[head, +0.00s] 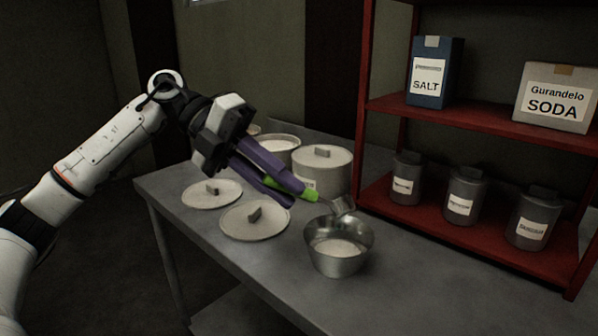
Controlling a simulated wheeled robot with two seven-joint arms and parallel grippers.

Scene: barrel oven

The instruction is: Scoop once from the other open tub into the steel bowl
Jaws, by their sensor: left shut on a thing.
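My left gripper (297,191), with purple fingers, is shut on the green handle of a scoop (343,205). The scoop's metal head is above the far rim of the steel bowl (340,264) and looks tilted; I cannot tell whether it holds anything. The bowl stands on the table and has pale powder in it. An open tub (279,143) with white contents stands at the back, behind the gripper. Another tub (254,129) behind it is mostly hidden by my gripper. My right gripper is not in view.
A lidded tub (328,172) stands behind the scoop. Two loose lids lie on the grey table (390,240), one at the left (212,194) and one nearer (256,222). A red shelf (470,116) with salt, soda and several grey jars stands at the right. The table's front right is clear.

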